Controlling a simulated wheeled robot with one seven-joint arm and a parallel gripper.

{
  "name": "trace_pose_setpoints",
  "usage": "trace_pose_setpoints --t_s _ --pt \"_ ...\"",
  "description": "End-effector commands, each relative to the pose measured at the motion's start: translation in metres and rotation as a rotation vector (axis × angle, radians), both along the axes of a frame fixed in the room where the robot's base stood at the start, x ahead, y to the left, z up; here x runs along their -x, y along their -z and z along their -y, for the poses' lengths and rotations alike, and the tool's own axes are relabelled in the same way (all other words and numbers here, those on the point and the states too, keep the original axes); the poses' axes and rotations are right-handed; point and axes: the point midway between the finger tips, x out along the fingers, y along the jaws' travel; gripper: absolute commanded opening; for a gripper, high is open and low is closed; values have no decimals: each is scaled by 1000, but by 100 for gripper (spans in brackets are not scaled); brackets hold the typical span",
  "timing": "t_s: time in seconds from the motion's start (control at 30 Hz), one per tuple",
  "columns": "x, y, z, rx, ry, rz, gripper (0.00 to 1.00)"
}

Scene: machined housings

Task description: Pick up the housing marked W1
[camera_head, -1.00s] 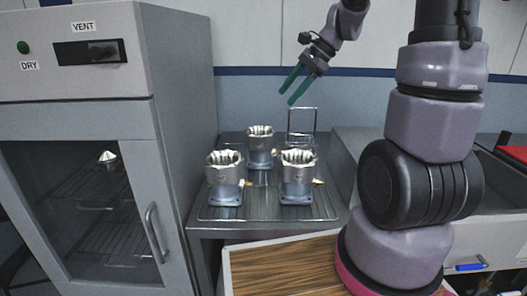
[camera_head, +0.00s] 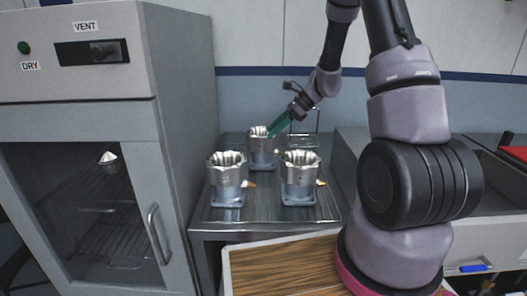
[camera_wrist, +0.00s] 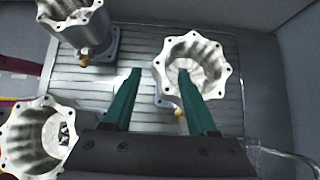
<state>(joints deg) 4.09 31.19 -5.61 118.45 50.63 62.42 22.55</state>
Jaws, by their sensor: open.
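Three silver cup-shaped housings with scalloped rims and blue-grey bases stand upright on a ribbed tray. The rear housing (camera_head: 262,151) also shows in the wrist view (camera_wrist: 213,47). The front left housing (camera_head: 227,178) and front right housing (camera_head: 300,176) show at the wrist view's top left (camera_wrist: 75,30) and lower left (camera_wrist: 25,140). I cannot read a W1 mark on any. My gripper (camera_head: 270,134) has green fingers, slants down at the rear housing's right rim and is open. In the wrist view (camera_wrist: 160,72), one fingertip overlaps that housing's opening and the other is outside its rim. Contact is unclear.
A grey drying oven (camera_head: 185,120) with a closed glass door stands left of the tray (camera_head: 262,213). A wire frame (camera_head: 318,122) rises at the tray's back right. A wood-topped surface (camera_head: 280,268) lies in front. The housings stand close together.

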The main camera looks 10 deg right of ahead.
Motion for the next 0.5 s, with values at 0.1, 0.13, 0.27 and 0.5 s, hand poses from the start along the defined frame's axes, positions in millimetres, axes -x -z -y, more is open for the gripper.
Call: trace_pose_setpoints --t_s 0.1,0.13,0.27,0.5 --pt "-2 10 -10 -1 -2 -3 58" --pt "-3 14 -14 -1 -2 -3 58" --pt "-7 27 -27 0 -2 -2 58" --pt "-10 35 -36 0 -1 0 58"
